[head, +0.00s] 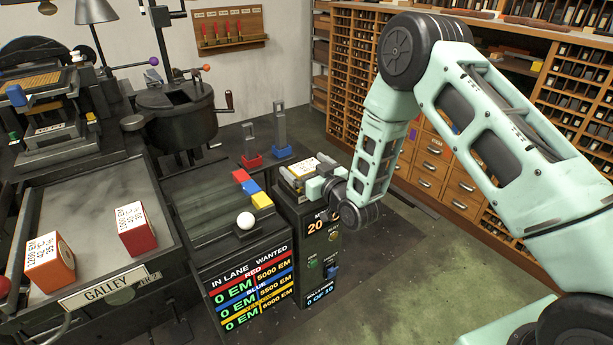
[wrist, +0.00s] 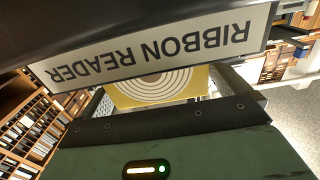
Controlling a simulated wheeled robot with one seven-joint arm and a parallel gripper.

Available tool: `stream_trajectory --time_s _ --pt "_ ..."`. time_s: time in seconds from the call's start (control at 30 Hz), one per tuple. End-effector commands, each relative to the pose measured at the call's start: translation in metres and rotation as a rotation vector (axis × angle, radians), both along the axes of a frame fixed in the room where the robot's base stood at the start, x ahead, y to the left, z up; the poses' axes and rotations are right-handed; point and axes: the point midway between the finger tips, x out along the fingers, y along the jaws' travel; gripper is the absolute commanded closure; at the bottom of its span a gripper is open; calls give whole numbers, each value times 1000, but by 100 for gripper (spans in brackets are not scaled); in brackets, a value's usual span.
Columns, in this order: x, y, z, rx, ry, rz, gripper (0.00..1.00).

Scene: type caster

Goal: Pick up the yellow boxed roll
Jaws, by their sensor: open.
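The yellow boxed roll (head: 302,166) sits on top of the dark reader stand, its white printed label facing up. In the wrist view, its yellow face with pale concentric rings (wrist: 160,86) shows between my two fingers, partly hidden by the ribbon reader's edge and my gripper body. My gripper (head: 312,180) is at the box, with its fingers open on either side of it. I cannot tell whether either finger touches it. The ribbon reader sign (wrist: 150,45) crosses the wrist view close by.
An orange box (head: 50,262) and a red box (head: 137,228) stand on the galley tray (head: 95,190) at left. Type cabinets (head: 460,150) line the back right. Floor at right is clear.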

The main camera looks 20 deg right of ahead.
Motion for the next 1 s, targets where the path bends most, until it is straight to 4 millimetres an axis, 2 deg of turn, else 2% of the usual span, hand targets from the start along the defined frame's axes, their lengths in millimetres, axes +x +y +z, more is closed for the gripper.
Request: stream_trajectory --time_s 0.03,0.07,0.2,0.23,0.67,0.87,1.0 --pt "0 0 0 0 0 0 0" --pt "0 0 0 0 0 0 6" --pt "0 0 0 0 0 0 44" --pt "0 0 0 0 0 0 51" --pt "0 0 8 1 -3 0 51" --pt "0 0 32 1 -5 0 51" --pt "0 0 55 2 -6 1 51"
